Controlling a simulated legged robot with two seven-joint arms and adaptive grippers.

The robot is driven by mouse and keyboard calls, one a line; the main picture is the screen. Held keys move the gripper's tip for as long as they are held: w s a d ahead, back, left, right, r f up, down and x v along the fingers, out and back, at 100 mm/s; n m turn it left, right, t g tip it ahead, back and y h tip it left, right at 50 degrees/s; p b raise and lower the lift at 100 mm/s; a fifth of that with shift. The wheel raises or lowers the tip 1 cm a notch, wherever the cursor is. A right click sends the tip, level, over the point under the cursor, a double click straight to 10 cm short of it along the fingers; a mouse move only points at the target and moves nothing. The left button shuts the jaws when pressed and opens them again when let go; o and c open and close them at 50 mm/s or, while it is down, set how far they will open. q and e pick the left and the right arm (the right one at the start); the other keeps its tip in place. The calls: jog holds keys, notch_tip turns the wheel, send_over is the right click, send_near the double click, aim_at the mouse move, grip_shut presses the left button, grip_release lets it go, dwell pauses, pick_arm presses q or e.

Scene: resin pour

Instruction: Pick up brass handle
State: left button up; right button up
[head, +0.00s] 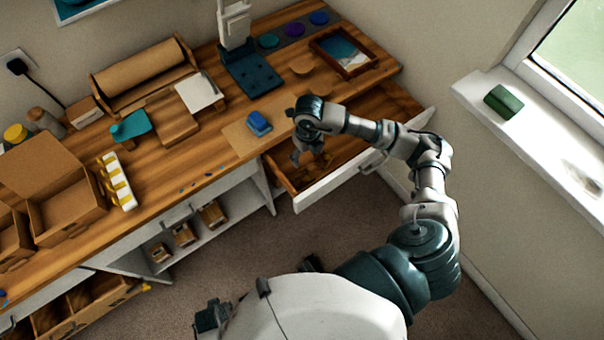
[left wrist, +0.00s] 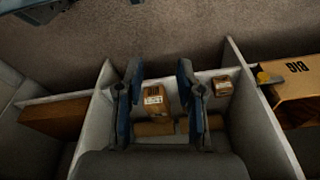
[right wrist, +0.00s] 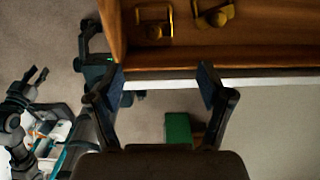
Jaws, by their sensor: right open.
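Two brass pieces lie inside the open wooden drawer: a rectangular loop-shaped handle (right wrist: 153,22) and, to its right, a second brass piece (right wrist: 212,16) with a rounded end, partly cut off by the frame edge. My right gripper (right wrist: 162,78) is open and empty, its fingers apart over the drawer's edge in the right wrist view. In the head view the right gripper (head: 310,157) hangs over the drawer's left part and hides some of its contents. My left gripper (left wrist: 158,80) is open and empty, facing shelf compartments with small cardboard boxes (left wrist: 156,101).
The drawer (head: 335,187) has a white front and raised wooden walls around the brass pieces. A blue block (head: 258,123) lies on the wooden bench close to my right gripper. A framed picture (head: 343,52) lies behind. Carpeted floor is clear before the shelves.

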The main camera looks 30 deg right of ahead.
notch_tip(320, 180, down, 5)
jog(key=shift+s+r+b, duration=0.1)
jog(key=shift+b, duration=0.2)
send_over(305, 178)
jog(key=w, duration=0.1)
jog(key=f, duration=0.4)
jog(key=shift+a+f+b, duration=0.25)
jog(key=shift+a+b, duration=0.05)
jog(key=shift+a, duration=0.05)
jog(key=shift+a+f, duration=0.1)
jog(key=shift+f, duration=0.15)
jog(key=f, duration=0.2)
jog(key=d+f, duration=0.1)
jog(key=f, duration=0.1)
jog(key=f+b, duration=0.1)
jog(key=f, duration=0.1)
jog(key=shift+s+d, duration=0.15)
jog(key=shift+d, duration=0.15)
jog(key=shift+s+a+r, duration=0.1)
jog(key=shift+a+r, duration=0.05)
jog(key=shift+a, duration=0.35)
jog(key=shift+c, duration=1.2)
jog(key=c, duration=0.6)
jog(key=shift+s, duration=0.1)
jog(key=shift+c, duration=0.9)
pick_arm(q)
jog(key=r, duration=0.5)
jog(key=shift+w+a+r, duration=0.2)
jog(key=shift+a+r, duration=0.1)
jog(key=shift+r, duration=0.1)
